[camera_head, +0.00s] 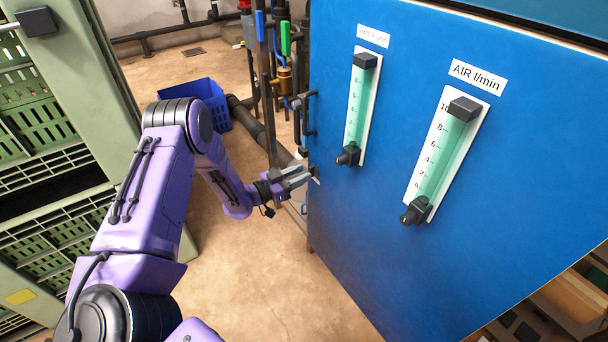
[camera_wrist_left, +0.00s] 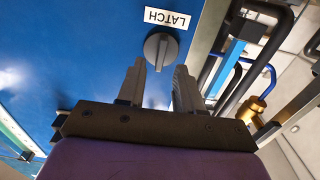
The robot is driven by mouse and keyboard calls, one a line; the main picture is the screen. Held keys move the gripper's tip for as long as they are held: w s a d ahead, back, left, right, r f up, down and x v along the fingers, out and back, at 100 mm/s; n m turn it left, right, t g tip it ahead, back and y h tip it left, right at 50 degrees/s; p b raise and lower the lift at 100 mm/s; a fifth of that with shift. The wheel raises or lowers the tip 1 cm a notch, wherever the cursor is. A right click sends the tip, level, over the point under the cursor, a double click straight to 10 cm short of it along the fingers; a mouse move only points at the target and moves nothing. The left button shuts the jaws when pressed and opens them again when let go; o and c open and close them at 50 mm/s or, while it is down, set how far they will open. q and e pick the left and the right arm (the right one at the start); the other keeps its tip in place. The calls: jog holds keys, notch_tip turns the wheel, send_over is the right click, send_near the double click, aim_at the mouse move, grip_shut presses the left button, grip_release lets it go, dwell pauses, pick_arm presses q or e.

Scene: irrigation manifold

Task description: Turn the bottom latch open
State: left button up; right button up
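The latch is a round dark grey knob with a raised bar (camera_wrist_left: 160,50) on the blue panel in the left wrist view. Its label "LATCH" (camera_wrist_left: 167,19) appears upside down. The bar runs roughly up and down in that picture. My left gripper (camera_wrist_left: 158,84) is open, its fingers pointing at the knob, one towards each side. The gap between them looks empty; I cannot tell whether they touch the knob. In the head view my left gripper (camera_head: 304,178) is at the left edge of the blue panel (camera_head: 385,265), and the knob is not visible there. My right gripper is not in view.
Two green flow gauges (camera_head: 358,108) (camera_head: 446,155) stick out from the blue panel. Pipes and valves (camera_head: 285,80) stand behind its left edge. A blue crate (camera_head: 205,97) is on the floor, and green crate racks (camera_head: 45,150) stand at left. The floor between is clear.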

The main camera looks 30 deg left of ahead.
pick_arm(q)
jog(key=shift+x, duration=1)
grip_shut()
